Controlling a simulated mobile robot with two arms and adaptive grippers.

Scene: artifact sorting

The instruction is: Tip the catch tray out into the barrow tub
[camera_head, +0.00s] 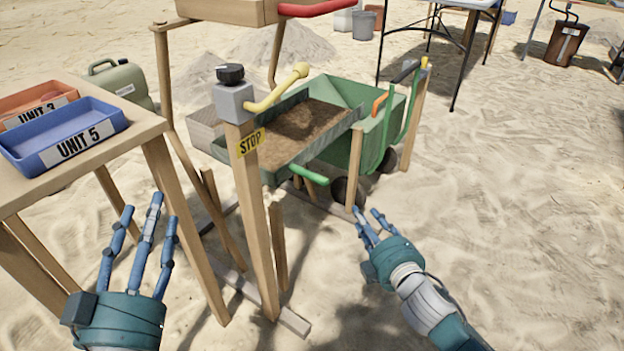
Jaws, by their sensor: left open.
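The catch tray (325,152) is a shallow grey-green tray with brown soil (300,122) in it. It sits in a wooden frame and looks roughly level. A green handle (310,174) is on its near edge. The green barrow tub (338,90) stands behind and to the right of the tray, on dark wheels; the tray hides part of it. My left gripper (143,215) is open and empty at the lower left, by the table legs. My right gripper (370,216) is below and right of the tray handle, apart from it; I cannot tell how far its fingers are spread.
A wooden post (254,215) with a grey box, black knob, yellow lever (278,90) and STOP label stands before the tray. A wooden table (135,140) at left holds a blue UNIT 5 tray (65,135) and an orange tray (38,97). Sand at right is clear.

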